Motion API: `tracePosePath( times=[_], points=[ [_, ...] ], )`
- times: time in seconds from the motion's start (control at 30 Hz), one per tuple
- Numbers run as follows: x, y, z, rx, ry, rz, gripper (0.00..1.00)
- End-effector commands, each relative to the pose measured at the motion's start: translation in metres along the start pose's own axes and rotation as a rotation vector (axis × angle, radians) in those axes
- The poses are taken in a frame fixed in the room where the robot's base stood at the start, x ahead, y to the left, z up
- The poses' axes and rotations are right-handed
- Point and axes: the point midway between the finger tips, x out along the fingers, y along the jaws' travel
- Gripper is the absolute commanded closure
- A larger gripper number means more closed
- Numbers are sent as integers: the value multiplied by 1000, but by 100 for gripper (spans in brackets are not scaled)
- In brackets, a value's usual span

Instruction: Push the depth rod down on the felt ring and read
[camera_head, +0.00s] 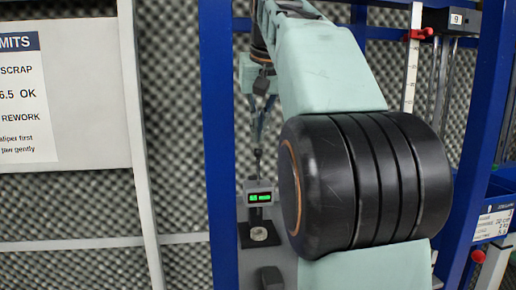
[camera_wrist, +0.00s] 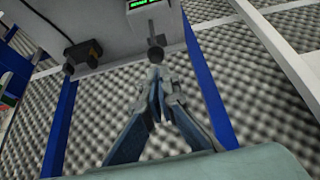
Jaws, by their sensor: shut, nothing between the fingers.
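A gauge with a lit green display (camera_head: 260,197) stands on a black base. The display seems to read 6.5 mm, but the digits are small. The pale felt ring (camera_head: 258,234) lies on the base below it. The depth rod (camera_head: 257,165) rises from the gauge to a dark round knob, which also shows in the wrist view (camera_wrist: 156,55). My gripper (camera_head: 258,146) is shut and empty, fingers pointing at the knob. In the wrist view its fingertips (camera_wrist: 156,84) sit right by the knob. I cannot tell whether they touch it.
A limits sign (camera_head: 25,95) hangs on the left. Blue posts (camera_head: 218,130) and grey rails frame the foam wall. A blue bin (camera_head: 492,215) stands at the right, and a red-tipped vertical scale (camera_head: 412,60) hangs above. A dark device (camera_wrist: 82,55) lies beside the gauge in the wrist view.

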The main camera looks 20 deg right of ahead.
Motion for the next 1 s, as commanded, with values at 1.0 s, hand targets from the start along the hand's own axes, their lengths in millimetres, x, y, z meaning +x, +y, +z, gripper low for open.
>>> tracePosePath(
  times=[1.0],
  points=[
    [13, 0, 7, 0, 1, 0, 100]
  ],
)
